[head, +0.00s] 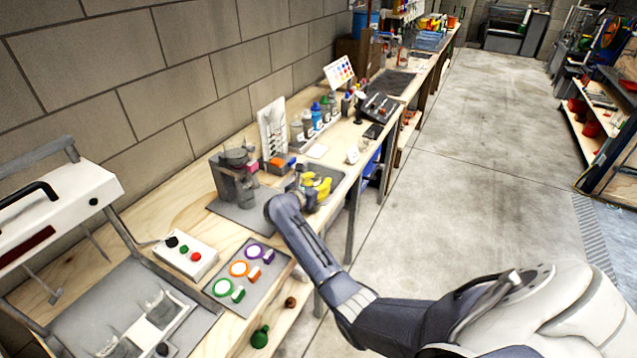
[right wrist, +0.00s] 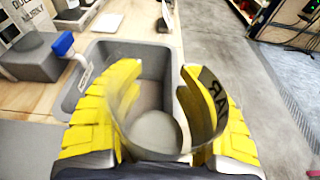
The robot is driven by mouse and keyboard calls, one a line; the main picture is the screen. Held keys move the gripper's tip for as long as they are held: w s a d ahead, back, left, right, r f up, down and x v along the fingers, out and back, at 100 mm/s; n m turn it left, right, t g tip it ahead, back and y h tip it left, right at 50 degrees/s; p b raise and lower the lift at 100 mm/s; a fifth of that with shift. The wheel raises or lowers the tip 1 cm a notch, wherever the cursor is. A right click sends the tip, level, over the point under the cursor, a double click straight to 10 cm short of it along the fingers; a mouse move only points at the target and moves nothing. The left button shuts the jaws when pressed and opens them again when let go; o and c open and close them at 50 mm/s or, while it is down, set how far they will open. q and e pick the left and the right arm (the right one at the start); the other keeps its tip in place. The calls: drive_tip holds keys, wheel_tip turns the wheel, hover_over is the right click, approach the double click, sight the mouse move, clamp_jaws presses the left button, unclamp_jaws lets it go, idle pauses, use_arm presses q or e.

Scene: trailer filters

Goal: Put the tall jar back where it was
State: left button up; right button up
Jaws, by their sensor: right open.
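My right gripper (head: 318,186) has yellow fingers and is over a grey bin at the bench's front edge. In the right wrist view, the open gripper (right wrist: 160,90) has its fingers on either side of a clear round jar (right wrist: 213,92). The jar has a dark label, partly readable as "AR", and a grey round area shows through it. The jar is inside or just above the grey bin (right wrist: 75,92); its contact with the bin floor is hidden. I cannot make out the jar in the head view. My left gripper is not in view.
A grey stand (head: 226,187) is left of the bin. A mat with coloured rings (head: 262,277), a button box (head: 186,255) and a white-topped machine (head: 75,205) lie nearer. Bottles (head: 308,122) line the wall. The floor (head: 500,150) to the right is clear.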

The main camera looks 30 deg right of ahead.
drive_tip(key=v, duration=1.2)
